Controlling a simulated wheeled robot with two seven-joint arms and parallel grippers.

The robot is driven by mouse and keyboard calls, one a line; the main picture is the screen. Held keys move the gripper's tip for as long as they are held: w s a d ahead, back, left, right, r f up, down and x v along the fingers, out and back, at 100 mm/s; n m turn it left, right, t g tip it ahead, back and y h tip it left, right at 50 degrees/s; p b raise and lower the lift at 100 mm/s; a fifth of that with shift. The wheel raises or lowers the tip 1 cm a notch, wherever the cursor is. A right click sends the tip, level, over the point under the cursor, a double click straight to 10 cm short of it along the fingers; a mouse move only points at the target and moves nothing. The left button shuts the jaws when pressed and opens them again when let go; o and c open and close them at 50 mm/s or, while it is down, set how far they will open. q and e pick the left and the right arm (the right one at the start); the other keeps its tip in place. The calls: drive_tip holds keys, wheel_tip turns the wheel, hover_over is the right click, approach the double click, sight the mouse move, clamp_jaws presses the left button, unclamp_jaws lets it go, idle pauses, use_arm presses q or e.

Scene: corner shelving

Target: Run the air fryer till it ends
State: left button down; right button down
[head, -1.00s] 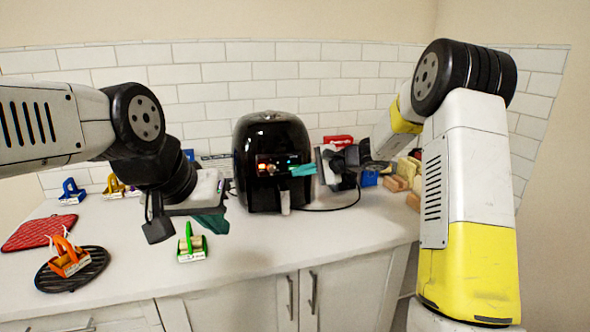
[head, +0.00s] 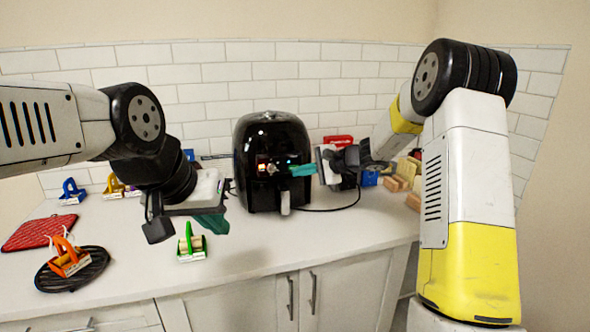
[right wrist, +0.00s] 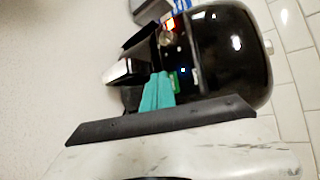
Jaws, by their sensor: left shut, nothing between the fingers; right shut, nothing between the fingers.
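The black air fryer (head: 270,135) stands upright on the counter, against the tiled wall. Its front panel has an orange-red lit display (head: 262,168), a round knob (head: 271,170) and small blue-green lights. Its drawer handle (head: 285,200) points forward, and the drawer looks closed. My right gripper (head: 301,170) is shut and empty, its teal fingertips close to the panel's right side; contact is unclear. In the right wrist view the fryer (right wrist: 232,55) is tilted, with the teal fingers (right wrist: 157,92) below the knob (right wrist: 165,38). My left gripper (head: 212,224) is shut and empty above the counter.
A green-handled item (head: 190,245) stands below my left gripper. An orange one (head: 68,258) sits on a black round trivet (head: 92,274); a red mat (head: 38,232) lies behind. Wooden blocks (head: 400,182) are at the right. The front middle counter (head: 290,240) is clear.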

drive_tip(key=shift+w, duration=0.1)
idle(0.6)
drive_tip(key=shift+w+a, duration=0.1)
drive_tip(key=shift+w, duration=0.2)
drive_tip(key=shift+w+a, duration=0.1)
drive_tip(key=shift+w, duration=0.25)
idle(0.5)
drive_tip(key=shift+s, duration=0.1)
drive_tip(key=shift+s+d, duration=0.2)
drive_tip(key=shift+s, duration=0.45)
drive_tip(key=shift+s+d, duration=0.25)
drive_tip(key=shift+s, duration=0.55)
drive_tip(key=shift+s+d, duration=0.3)
drive_tip(key=shift+s, duration=0.5)
drive_tip(key=shift+s+d, duration=0.25)
drive_tip(key=shift+s, duration=0.55)
